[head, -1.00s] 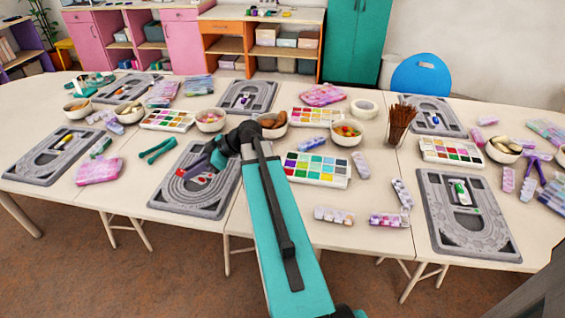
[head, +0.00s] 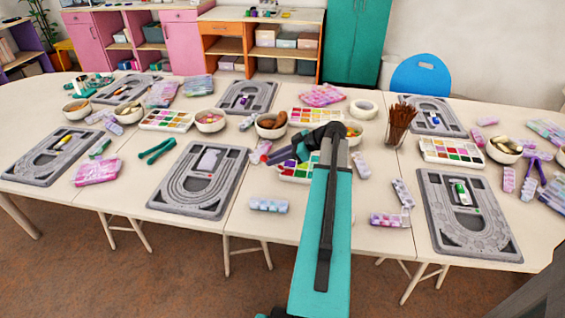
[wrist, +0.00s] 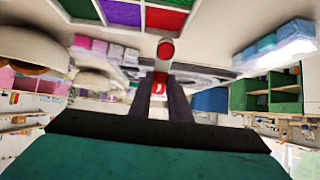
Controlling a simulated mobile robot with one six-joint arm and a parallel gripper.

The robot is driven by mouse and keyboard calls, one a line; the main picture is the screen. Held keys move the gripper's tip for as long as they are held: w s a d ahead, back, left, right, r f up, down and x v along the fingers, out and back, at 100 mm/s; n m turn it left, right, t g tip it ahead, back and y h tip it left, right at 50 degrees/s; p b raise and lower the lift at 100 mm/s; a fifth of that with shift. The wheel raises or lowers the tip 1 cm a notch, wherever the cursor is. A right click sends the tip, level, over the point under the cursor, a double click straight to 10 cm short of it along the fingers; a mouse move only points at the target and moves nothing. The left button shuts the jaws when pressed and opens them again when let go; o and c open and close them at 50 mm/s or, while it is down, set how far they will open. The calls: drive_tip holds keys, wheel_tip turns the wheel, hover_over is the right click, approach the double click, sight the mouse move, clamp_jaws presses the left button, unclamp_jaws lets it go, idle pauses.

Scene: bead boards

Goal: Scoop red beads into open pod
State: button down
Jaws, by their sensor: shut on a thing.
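My gripper (head: 279,156) is shut on a small red-ended tool that looks like the scoop (head: 262,152). In the wrist view, the fingers (wrist: 163,92) close around a red part, and a pale shaft ends in a round red face (wrist: 165,48). I cannot tell whether beads are in it. The white bead tray (head: 286,179) lies by the gripper, partly hidden by my arm; the wrist view shows its green, purple and red compartments (wrist: 165,19). Pale lilac pod strips lie left (head: 268,205) and right (head: 389,220) of my arm. I cannot tell which pod is open.
A grey bead board (head: 160,202) with a pale piece on it lies left of my gripper. Another board (head: 437,240) lies at the right. Bowls (head: 270,133) and a cup of brown sticks (head: 390,137) stand behind. Bare table shows around the left pod strip.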

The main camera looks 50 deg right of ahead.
sight(282, 167)
drive_tip(key=shift+s+d+f, duration=0.7)
drive_tip(key=shift+s+d, duration=0.1)
drive_tip(key=shift+d, duration=0.2)
drive_tip(key=shift+f, duration=0.35)
drive_tip(key=shift+r, duration=0.25)
drive_tip(key=shift+w+a+r+p, duration=0.1)
drive_tip(key=shift+w+r+p, duration=0.05)
drive_tip(key=shift+r+p, duration=0.5)
drive_tip(key=shift+w+a+r+p, duration=0.1)
drive_tip(key=shift+r+p, duration=0.5)
drive_tip(key=shift+p, duration=0.05)
drive_tip(key=shift+w+p, duration=0.1)
drive_tip(key=shift+p, duration=0.25)
drive_tip(key=shift+w+a+r+g+h+p, duration=0.15)
drive_tip(key=shift+g+h+p, duration=0.3)
drive_tip(key=shift+p, duration=0.45)
drive_tip(key=shift+w+a+r+g+h+p, duration=0.1)
drive_tip(key=shift+w+g+h+p, duration=0.15)
drive_tip(key=shift+g+p, duration=0.5)
drive_tip(key=shift+w+a+r+g+h+p, duration=0.15)
drive_tip(key=shift+w+g+h+p, duration=0.15)
drive_tip(key=shift+p, duration=0.8)
drive_tip(key=shift+w+a+r+g+h+p, duration=0.15)
drive_tip(key=shift+r+g+h+p, duration=0.15)
drive_tip(key=shift+g+p, duration=0.15)
drive_tip(key=shift+w+a+r+g+h+p, duration=0.1)
drive_tip(key=shift+w+r+g+h+p, duration=0.1)
drive_tip(key=shift+r+g+p, duration=0.25)
drive_tip(key=shift+f, duration=0.1)
